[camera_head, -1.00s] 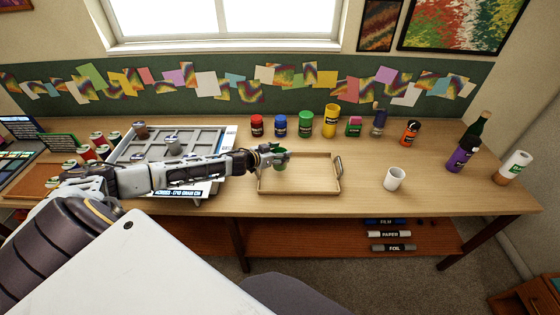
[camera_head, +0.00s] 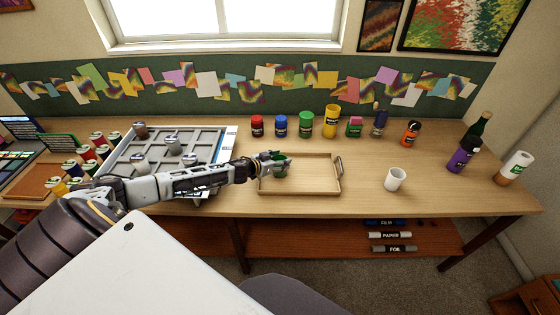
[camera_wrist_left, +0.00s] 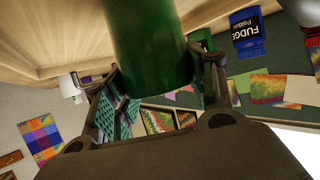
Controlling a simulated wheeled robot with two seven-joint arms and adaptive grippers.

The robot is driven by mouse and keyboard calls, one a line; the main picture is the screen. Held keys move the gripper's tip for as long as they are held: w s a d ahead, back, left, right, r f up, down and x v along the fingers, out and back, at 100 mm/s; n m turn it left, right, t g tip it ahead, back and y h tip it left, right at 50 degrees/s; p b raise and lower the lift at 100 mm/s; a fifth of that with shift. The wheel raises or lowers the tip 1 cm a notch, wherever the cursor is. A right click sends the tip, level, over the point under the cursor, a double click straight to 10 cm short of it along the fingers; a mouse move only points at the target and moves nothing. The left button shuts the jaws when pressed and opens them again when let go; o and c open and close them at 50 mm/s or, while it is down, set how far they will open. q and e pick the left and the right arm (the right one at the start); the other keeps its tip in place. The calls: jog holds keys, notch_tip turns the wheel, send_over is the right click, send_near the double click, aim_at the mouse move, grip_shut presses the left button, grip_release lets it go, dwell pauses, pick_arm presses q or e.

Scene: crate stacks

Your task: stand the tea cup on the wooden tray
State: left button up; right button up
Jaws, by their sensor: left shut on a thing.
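My left gripper (camera_head: 274,160) is shut on a green, round-sided cup (camera_head: 281,172), which looks like the tea cup. The gripper and cup are over the left part of the wooden tray (camera_head: 300,192). The fingers partly hide the cup in the head view. I cannot tell whether its base touches the tray floor. In the left wrist view the green cup (camera_wrist_left: 150,45) fills the space between the two fingers of the left gripper (camera_wrist_left: 160,92). The tray is otherwise empty, with a metal handle at its right end. My right gripper is not in view.
A white cup (camera_head: 394,179) stands right of the tray. Red (camera_head: 257,126), blue (camera_head: 280,126) and green (camera_head: 306,125) jars and a yellow bottle (camera_head: 330,121) stand behind it. A grey compartment tray (camera_head: 190,142) with several pots lies left. Table between tray and white cup is clear.

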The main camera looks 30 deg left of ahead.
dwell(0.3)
pick_arm(q)
jog(key=o, duration=1.1)
jog(key=shift+f, duration=0.1)
jog(key=shift+o, duration=0.2)
jog(key=shift+r, duration=0.2)
jog(key=shift+s+a+r, duration=0.1)
jog(key=shift+s+a, duration=0.05)
jog(key=shift+s, duration=0.4)
jog(key=v, duration=1)
jog(key=shift+s, duration=0.35)
jog(key=shift+r, duration=0.2)
dwell(0.7)
